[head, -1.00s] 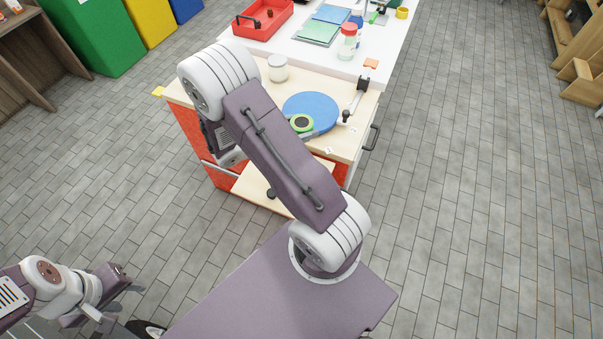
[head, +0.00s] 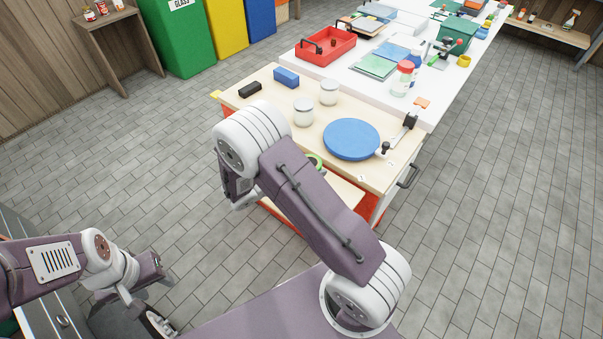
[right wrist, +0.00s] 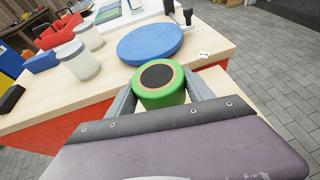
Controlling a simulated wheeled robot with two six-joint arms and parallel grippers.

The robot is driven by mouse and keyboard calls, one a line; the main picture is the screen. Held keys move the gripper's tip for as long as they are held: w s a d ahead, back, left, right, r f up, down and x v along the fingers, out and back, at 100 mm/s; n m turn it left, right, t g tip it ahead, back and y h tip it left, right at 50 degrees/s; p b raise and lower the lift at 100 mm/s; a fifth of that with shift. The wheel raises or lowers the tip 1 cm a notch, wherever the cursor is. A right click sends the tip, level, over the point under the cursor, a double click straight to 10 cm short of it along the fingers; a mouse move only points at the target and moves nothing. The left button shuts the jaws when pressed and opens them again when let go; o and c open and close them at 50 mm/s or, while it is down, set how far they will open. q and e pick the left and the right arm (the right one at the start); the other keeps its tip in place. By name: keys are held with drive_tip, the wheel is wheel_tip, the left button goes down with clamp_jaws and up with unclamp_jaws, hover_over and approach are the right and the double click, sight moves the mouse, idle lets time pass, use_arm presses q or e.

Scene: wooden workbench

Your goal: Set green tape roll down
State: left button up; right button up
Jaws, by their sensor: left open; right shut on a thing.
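The green tape roll (right wrist: 160,92) is between the fingers of my right gripper (right wrist: 160,98), which is shut on it. In the right wrist view its dark centre and tan inner ring face the camera, and the roll appears by the bench's front edge, nearer than the blue round disc (right wrist: 150,43). In the head view only a sliver of the roll (head: 315,161) shows past my right arm, which hides the right fingers. The blue disc (head: 351,139) lies bare on the wooden bench top (head: 283,108). My left gripper (head: 165,300) is open and empty, low at the left, away from the bench.
Two white-lidded jars (head: 303,112) stand left of the disc, with a blue block (head: 286,77) and a black block (head: 250,89) beyond. A black-ended tool (head: 409,123) lies right of the disc. A white table with a red tray (head: 325,46) adjoins behind.

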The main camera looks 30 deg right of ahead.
drive_tip(key=w+f, duration=0.1)
drive_tip(key=w, duration=0.1)
drive_tip(key=w+f, duration=0.1)
drive_tip(key=w, duration=0.1)
drive_tip(key=shift+a+f, duration=0.1)
drive_tip(key=shift+f, duration=0.2)
drive_tip(key=shift+w+f, duration=0.15)
drive_tip(key=shift+w, duration=0.2)
drive_tip(key=shift+f+b, duration=0.55)
drive_tip(key=shift+f, duration=1.45)
drive_tip(key=shift+f, duration=0.2)
drive_tip(key=o, duration=1.4)
drive_tip(key=shift+r, duration=0.1)
